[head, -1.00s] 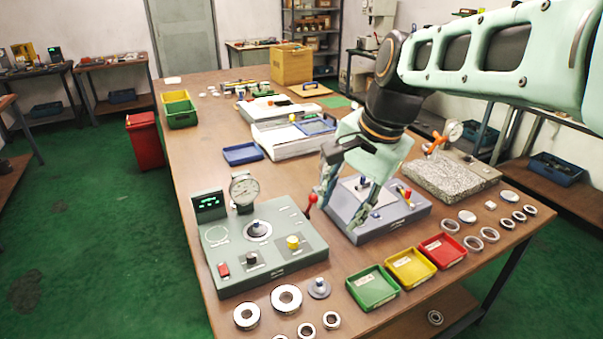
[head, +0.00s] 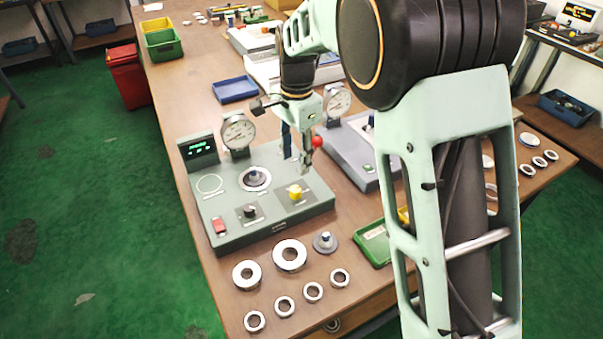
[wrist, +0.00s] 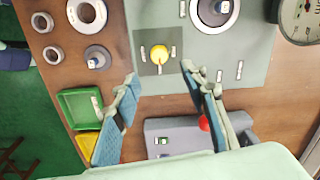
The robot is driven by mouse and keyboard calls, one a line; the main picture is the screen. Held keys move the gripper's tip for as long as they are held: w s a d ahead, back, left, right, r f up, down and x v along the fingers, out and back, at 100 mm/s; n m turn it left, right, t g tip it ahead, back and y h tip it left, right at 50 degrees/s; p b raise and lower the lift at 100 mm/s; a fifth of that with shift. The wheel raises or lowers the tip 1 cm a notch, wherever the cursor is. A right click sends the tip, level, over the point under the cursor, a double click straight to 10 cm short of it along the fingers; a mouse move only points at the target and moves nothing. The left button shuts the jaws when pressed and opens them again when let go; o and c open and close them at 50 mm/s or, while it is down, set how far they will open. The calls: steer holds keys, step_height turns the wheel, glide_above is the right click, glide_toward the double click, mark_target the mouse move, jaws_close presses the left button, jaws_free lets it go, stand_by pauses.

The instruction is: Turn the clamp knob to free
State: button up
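A grey-green gauge panel (head: 265,230) on the bench carries a yellow knob (head: 295,191) and a black knob (head: 249,211). I cannot read which label names the clamp. The yellow knob, on a dark square plate, also shows in the wrist view (wrist: 159,54), with its pointer toward the bottom of that picture. My gripper (head: 296,160) is above the back right part of the panel. In the wrist view my gripper (wrist: 158,76) is open and empty, its fingers wide apart, with the yellow knob just beyond the fingertips, apart from them.
A red-balled lever (head: 317,142) stands close by my gripper. A dial gauge (head: 237,132) rises at the panel's back. Several metal rings (head: 290,254) lie in front, beside a green tray (head: 373,245). A second grey fixture (head: 345,145) stands to the right, partly hidden by my arm.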

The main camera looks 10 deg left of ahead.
mark_target(295, 189)
step_height(295, 189, down, 10)
steer(key=shift+a+f, duration=0.15)
steer(key=shift+f, duration=0.1)
stand_by(0.3)
jaws_close()
